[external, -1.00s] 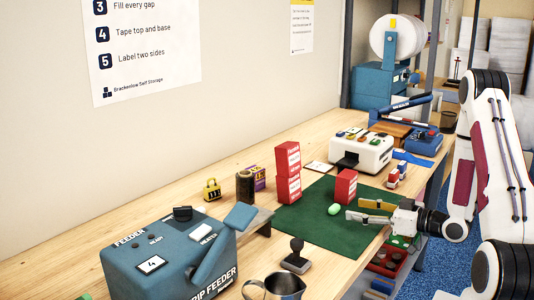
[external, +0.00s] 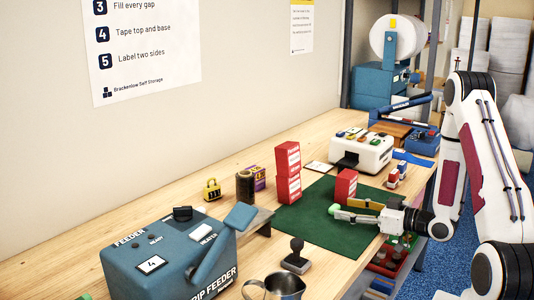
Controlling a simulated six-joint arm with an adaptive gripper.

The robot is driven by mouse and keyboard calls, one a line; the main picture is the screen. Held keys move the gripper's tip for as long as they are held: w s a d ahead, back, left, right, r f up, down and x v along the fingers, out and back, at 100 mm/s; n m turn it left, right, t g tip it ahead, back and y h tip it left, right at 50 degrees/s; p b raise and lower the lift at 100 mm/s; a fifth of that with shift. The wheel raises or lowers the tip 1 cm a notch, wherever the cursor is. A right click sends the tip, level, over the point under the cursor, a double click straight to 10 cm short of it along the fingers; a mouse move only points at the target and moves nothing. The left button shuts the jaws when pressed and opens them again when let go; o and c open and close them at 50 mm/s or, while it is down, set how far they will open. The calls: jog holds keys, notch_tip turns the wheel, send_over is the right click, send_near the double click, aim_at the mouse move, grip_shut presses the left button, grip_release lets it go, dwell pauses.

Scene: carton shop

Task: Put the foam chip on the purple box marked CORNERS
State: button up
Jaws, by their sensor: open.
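The pale green foam chip (external: 334,209) lies on the green mat (external: 318,239), near its middle. My gripper (external: 342,208) is open, low over the mat, with its fingertips at the chip. One fingertip partly overlaps the chip in this view; I cannot tell whether they touch. The purple box (external: 261,174) stands at the back of the bench, left of the red boxes. A dark cylinder hides part of it, and its marking is too small to read.
Stacked red boxes (external: 288,172) stand at the mat's back edge, and a single red box (external: 346,186) stands just behind my gripper. The dark cylinder (external: 244,187) stands in front of the purple box. A blue feeder (external: 165,255) and a stamp (external: 296,258) are nearer the camera.

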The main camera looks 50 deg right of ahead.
jog(key=shift+w+f, duration=0.25)
jog(key=shift+w, duration=1)
jog(key=c, duration=0.8)
